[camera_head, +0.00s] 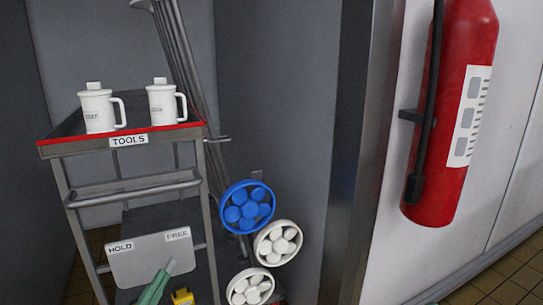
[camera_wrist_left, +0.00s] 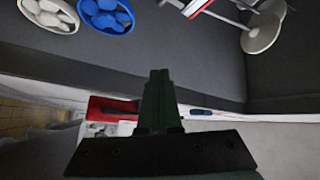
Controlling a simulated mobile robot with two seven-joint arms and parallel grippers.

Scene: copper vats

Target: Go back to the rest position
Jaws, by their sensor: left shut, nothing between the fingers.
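My left gripper (camera_head: 170,266) shows at the bottom of the head view as green fingers with pale tips, in front of the lower part of the tool cart. In the left wrist view its dark green fingers (camera_wrist_left: 159,82) are together, with nothing held between them. My right gripper is in neither view.
The tool cart (camera_head: 126,140) carries two white mugs (camera_head: 97,110) (camera_head: 168,103) on its red-edged top. A blue round holder (camera_head: 247,185) and white ones (camera_head: 278,230) are right of it. A red extinguisher (camera_head: 455,40) hangs on the right wall.

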